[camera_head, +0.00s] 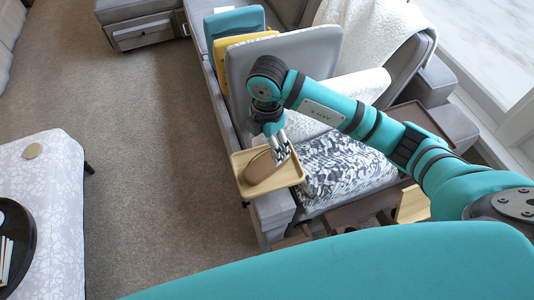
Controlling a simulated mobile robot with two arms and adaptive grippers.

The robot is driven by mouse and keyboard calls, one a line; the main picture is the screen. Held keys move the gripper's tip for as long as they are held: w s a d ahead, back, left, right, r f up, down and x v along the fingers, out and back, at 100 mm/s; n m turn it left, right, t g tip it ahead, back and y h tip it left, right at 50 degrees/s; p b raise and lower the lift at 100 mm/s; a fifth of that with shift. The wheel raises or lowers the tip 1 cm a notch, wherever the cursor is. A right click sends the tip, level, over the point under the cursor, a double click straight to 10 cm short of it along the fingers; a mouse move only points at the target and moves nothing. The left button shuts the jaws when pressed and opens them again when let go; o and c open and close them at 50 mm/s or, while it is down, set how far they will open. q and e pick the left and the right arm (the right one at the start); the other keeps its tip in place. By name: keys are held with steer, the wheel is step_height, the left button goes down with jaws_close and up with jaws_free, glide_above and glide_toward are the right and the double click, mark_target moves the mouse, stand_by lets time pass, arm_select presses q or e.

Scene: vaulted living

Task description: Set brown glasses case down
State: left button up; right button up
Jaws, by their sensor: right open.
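The brown glasses case (262,169) lies on a small light wooden tray (283,181) on the armrest of the grey sofa. My right gripper (278,152) is directly above the case, at its upper right, with its fingers pointing down. The fingers are open and partly overlap the case in the picture. I cannot tell whether they touch it. My left gripper is not in this view.
The sofa holds teal (233,24), yellow and grey cushions, a white throw and a patterned seat (340,168). A white patterned ottoman (55,190) with a dark round tray (14,235) stands at the left. The carpet (150,150) between is clear.

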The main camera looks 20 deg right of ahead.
steer(key=shift+r, duration=1.4)
